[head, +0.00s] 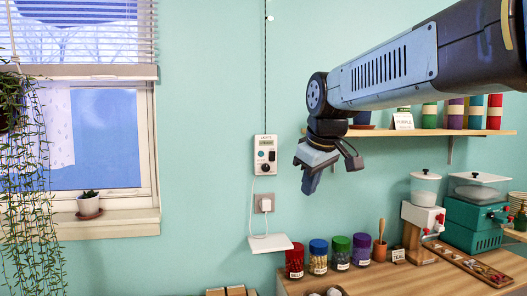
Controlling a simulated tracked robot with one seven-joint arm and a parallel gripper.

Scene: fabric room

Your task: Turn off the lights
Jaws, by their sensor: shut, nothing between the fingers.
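A white control box (265,155) with small lettering above a greenish display hangs on the teal wall, left of my gripper. The gap in depth between gripper and wall is hard to tell.
A cable runs up from the box. Below it are a socket with a white plug (265,204) and a small white ledge (270,243). A shelf (430,132) with colored containers is behind my arm. Jars (318,257) and dispensers stand on the counter. A window (100,140) is left.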

